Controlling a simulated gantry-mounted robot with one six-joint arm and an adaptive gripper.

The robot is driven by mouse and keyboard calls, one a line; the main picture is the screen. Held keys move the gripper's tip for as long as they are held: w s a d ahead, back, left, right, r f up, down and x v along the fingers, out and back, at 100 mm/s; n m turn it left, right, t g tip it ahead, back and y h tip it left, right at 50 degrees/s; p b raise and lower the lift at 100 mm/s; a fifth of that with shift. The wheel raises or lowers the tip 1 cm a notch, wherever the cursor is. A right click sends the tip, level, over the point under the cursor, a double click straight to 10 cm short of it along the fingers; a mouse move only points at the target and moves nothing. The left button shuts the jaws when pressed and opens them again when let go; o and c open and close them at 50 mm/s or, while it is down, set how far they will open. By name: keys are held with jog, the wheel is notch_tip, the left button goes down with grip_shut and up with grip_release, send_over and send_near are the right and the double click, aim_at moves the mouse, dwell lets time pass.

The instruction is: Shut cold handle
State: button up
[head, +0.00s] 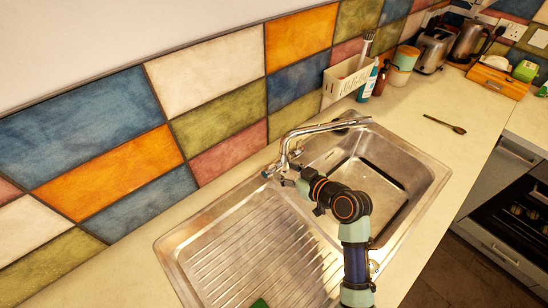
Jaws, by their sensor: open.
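A chrome mixer tap (325,126) stands at the back of the steel sink, its long spout reaching right over the basin. A small tap handle with a bluish end (267,174) sticks out to the left of the tap's base; it looks like the cold handle. How far it is turned is too small to tell. My gripper (286,179) is open just in front of and to the right of this handle, close to the tap base. Whether it touches the handle cannot be seen. My arm hides part of the sink. I cannot tell whether water runs.
The ribbed drainboard (235,262) lies left of the basin (375,185), with a green item (259,303) at its front edge. A cream caddy (347,80) and bottles stand behind the tap against the tiled wall. A wooden spoon (445,124) lies on the clear counter at right.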

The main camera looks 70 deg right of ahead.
aim_at(272, 165)
jog(key=x, duration=0.3)
jog(key=b+x, duration=0.1)
jog(key=x, duration=0.3)
jog(key=shift+w+a+f, duration=0.15)
jog(key=shift+w, duration=0.2)
grip_shut()
